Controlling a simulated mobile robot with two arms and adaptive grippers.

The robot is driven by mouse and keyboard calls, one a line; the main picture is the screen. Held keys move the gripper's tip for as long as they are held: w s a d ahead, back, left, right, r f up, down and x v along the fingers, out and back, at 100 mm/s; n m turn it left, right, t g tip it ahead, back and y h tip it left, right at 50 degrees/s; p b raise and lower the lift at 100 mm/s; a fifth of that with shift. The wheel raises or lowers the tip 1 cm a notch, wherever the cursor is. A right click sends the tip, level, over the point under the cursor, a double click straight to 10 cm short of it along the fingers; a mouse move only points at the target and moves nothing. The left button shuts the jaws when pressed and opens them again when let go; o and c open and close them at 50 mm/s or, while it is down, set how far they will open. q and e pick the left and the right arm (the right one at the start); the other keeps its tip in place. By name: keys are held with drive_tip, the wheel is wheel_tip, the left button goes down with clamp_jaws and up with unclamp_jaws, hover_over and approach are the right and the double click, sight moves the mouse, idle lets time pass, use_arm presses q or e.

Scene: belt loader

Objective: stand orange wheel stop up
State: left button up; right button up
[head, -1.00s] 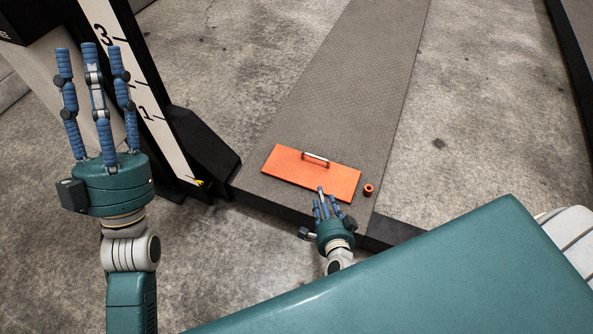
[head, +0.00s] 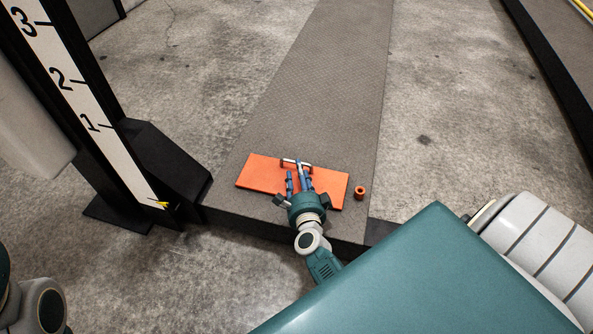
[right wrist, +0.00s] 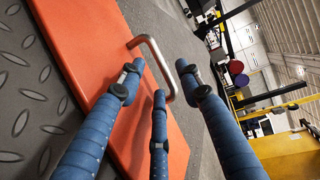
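The orange wheel stop (head: 258,174) is a flat orange plate lying on the grey textured deck (head: 318,90). A metal loop handle (head: 297,162) stands on its upper face, toward the far edge. My right gripper (head: 298,176) is over the plate with its blue fingers spread and pointing at the handle. In the right wrist view the handle (right wrist: 153,49) rises between the open fingers (right wrist: 162,84); contact cannot be told. The gripper hides part of the plate in the head view. My left gripper is out of view.
A small orange cylinder (head: 360,193) stands on the deck just right of the plate. A black post with a numbered white scale (head: 83,105) and a black foot (head: 163,165) stands at the left. Concrete floor is bare on both sides of the deck.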

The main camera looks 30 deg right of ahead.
sight(297, 174)
drive_tip(key=shift+b+x, duration=0.4)
drive_tip(key=shift+x, duration=1.3)
clamp_jaws()
